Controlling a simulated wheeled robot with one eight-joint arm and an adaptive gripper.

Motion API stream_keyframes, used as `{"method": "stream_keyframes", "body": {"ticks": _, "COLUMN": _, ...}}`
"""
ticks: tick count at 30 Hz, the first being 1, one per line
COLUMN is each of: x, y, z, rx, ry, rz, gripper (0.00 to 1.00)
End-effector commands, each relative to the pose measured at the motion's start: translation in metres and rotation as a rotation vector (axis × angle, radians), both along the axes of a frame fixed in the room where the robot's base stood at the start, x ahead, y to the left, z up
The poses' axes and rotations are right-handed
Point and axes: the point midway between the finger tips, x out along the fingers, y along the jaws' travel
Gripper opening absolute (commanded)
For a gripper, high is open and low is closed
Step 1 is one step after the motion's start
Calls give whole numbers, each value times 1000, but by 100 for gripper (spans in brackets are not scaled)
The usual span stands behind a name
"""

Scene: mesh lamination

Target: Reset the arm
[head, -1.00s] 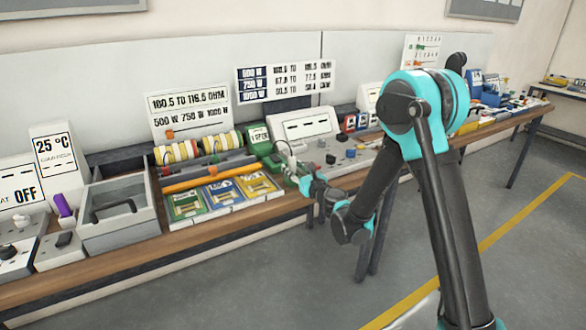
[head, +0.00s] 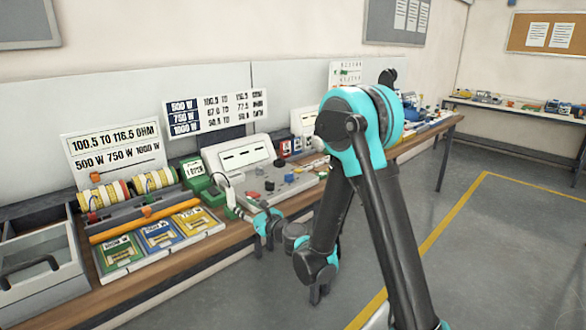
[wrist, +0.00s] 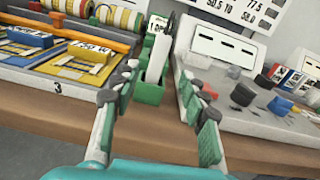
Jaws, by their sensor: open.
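My gripper (wrist: 160,120) is open and empty in the wrist view, its two green-padded fingers spread apart. Between and beyond the fingers stands a green device with a pale upright part (wrist: 157,62). In the head view my arm reaches down on the right, with its dark and turquoise links in front of the bench. The gripper end (head: 236,208) shows small at the bench's front edge, close to the green box (head: 196,172) and the grey meter panel (head: 270,185). The finger gap is hard to make out there.
A tray with green, blue and yellow cards (head: 160,236) lies left of the gripper, with wire spools (head: 155,180) behind it. A grey bin (head: 38,262) stands at far left. Signs (head: 112,150) lean at the back. The floor (head: 480,255) at right is clear.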

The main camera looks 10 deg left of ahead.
Motion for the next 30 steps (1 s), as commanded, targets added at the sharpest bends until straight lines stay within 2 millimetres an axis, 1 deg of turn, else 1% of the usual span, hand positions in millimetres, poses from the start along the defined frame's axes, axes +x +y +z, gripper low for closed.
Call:
{"method": "stream_keyframes", "body": {"ticks": 1, "x": 0, "y": -10, "z": 5, "rx": -46, "ry": -41, "rz": 2, "gripper": 44}}
{"method": "stream_keyframes", "body": {"ticks": 2, "x": -1, "y": -15, "z": 8, "rx": -87, "ry": -76, "rz": 8, "gripper": 44}}
{"method": "stream_keyframes", "body": {"ticks": 5, "x": -6, "y": -40, "z": 17, "rx": -265, "ry": -222, "rz": 36, "gripper": 44}}
{"method": "stream_keyframes", "body": {"ticks": 6, "x": -9, "y": -52, "z": 19, "rx": -351, "ry": -287, "rz": 53, "gripper": 44}}
{"method": "stream_keyframes", "body": {"ticks": 8, "x": -15, "y": -70, "z": 20, "rx": -483, "ry": -380, "rz": 82, "gripper": 44}}
{"method": "stream_keyframes", "body": {"ticks": 11, "x": -27, "y": -103, "z": 16, "rx": -703, "ry": -521, "rz": 141, "gripper": 44}}
{"method": "stream_keyframes", "body": {"ticks": 12, "x": -32, "y": -117, "z": 13, "rx": -792, "ry": -572, "rz": 169, "gripper": 44}}
{"method": "stream_keyframes", "body": {"ticks": 14, "x": -41, "y": -139, "z": 7, "rx": -922, "ry": -642, "rz": 216, "gripper": 44}}
{"method": "stream_keyframes", "body": {"ticks": 15, "x": -47, "y": -154, "z": 2, "rx": -1009, "ry": -684, "rz": 250, "gripper": 44}}
{"method": "stream_keyframes", "body": {"ticks": 17, "x": -58, "y": -179, "z": -6, "rx": -1139, "ry": -744, "rz": 310, "gripper": 44}}
{"method": "stream_keyframes", "body": {"ticks": 18, "x": -65, "y": -195, "z": -12, "rx": -1223, "ry": -778, "rz": 354, "gripper": 44}}
{"method": "stream_keyframes", "body": {"ticks": 20, "x": -78, "y": -221, "z": -22, "rx": -1346, "ry": -823, "rz": 428, "gripper": 44}}
{"method": "stream_keyframes", "body": {"ticks": 21, "x": -88, "y": -239, "z": -30, "rx": -1426, "ry": -850, "rz": 483, "gripper": 44}}
{"method": "stream_keyframes", "body": {"ticks": 23, "x": -102, "y": -267, "z": -40, "rx": -1540, "ry": -882, "rz": 573, "gripper": 44}}
{"method": "stream_keyframes", "body": {"ticks": 24, "x": -113, "y": -285, "z": -48, "rx": -1612, "ry": -899, "rz": 637, "gripper": 44}}
{"method": "stream_keyframes", "body": {"ticks": 26, "x": -131, "y": -314, "z": -59, "rx": -1714, "ry": -915, "rz": 742, "gripper": 44}}
{"method": "stream_keyframes", "body": {"ticks": 27, "x": -143, "y": -333, "z": -66, "rx": -1774, "ry": -921, "rz": 817, "gripper": 44}}
{"method": "stream_keyframes", "body": {"ticks": 29, "x": -162, "y": -360, "z": -75, "rx": -1853, "ry": -925, "rz": 929, "gripper": 44}}
{"method": "stream_keyframes", "body": {"ticks": 30, "x": -174, "y": -377, "z": -81, "rx": -1897, "ry": -921, "rz": 1001, "gripper": 44}}
